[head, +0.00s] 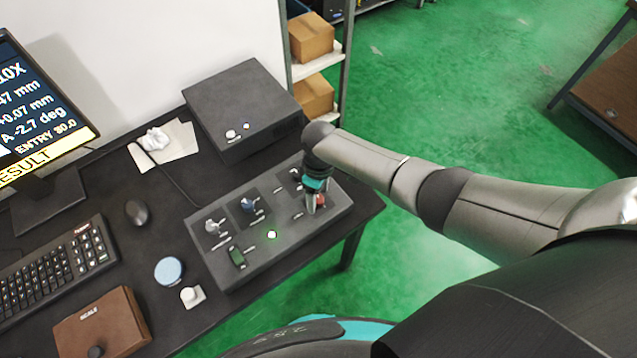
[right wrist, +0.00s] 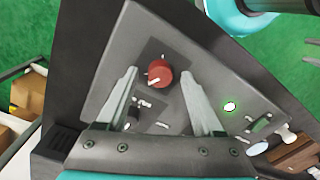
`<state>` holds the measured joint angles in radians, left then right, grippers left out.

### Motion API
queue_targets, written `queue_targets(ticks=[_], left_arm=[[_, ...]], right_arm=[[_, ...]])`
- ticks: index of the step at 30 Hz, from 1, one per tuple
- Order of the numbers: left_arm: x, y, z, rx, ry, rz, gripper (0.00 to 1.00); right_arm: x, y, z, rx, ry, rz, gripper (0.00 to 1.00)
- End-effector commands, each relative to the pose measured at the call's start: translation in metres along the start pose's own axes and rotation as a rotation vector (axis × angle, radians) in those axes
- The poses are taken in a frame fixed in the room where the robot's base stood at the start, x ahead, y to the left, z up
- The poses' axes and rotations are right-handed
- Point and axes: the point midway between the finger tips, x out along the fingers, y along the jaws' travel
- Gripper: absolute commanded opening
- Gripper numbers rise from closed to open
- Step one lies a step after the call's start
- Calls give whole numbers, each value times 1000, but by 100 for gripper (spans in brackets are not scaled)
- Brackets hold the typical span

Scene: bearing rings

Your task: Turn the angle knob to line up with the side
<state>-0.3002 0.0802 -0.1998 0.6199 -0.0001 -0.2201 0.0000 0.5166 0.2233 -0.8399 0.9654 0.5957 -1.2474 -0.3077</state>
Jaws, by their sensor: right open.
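A grey control panel (head: 292,241) on the desk carries several knobs with small labels that I cannot read. A red knob (right wrist: 159,74) with a white pointer line sits between my right gripper's fingers (right wrist: 158,71) in the right wrist view. The fingers are open, one on each side of it, with gaps showing. The pointer slants toward the lower left there. In the head view my right gripper (head: 314,194) is over the panel's right end and partly hides the red knob. My left gripper is out of view.
A monitor (head: 35,110) at the left reads "A -2.7 deg". A dark box (head: 240,100) stands behind the panel. A green light (head: 271,235) glows on the panel. A mouse (head: 137,213), keyboard (head: 55,265), blue round item (head: 169,270) and brown case (head: 100,325) lie left.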

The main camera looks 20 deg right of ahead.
Motion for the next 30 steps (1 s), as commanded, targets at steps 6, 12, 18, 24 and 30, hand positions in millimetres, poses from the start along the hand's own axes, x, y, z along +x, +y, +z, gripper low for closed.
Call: queue_targets(ticks=[6, 12, 18, 24, 30], left_arm=[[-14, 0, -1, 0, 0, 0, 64], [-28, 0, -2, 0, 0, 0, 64], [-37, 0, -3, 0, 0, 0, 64], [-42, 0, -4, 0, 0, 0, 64], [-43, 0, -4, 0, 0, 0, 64]], right_arm=[[-31, 1, 0, 0, 2, 2, 68], [-71, 1, 0, -1, 2, 2, 68], [-111, 0, 0, -1, 2, 1, 68], [-139, 1, 0, 1, 0, 1, 68], [-149, 0, 0, 1, -1, 0, 68]])
